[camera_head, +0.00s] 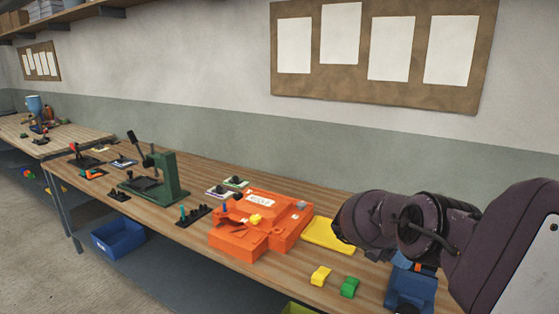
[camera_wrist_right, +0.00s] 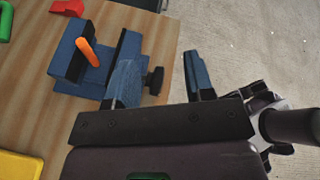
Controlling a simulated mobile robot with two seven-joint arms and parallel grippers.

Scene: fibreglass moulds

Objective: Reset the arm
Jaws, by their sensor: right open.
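My right arm (camera_head: 395,225) comes in from the right in the head view and is bent over the right end of the workbench (camera_head: 310,292). The vise also shows in the head view (camera_head: 410,290), partly hidden under my arm. My left arm and gripper are not in view.
An orange mould (camera_head: 237,242) lies mid-bench, with a yellow plate (camera_head: 328,235), a yellow block (camera_head: 320,275) and a green block (camera_head: 349,287) to its right. A green press (camera_head: 166,178) stands farther left. Grey floor (camera_wrist_right: 255,40) lies past the bench edge.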

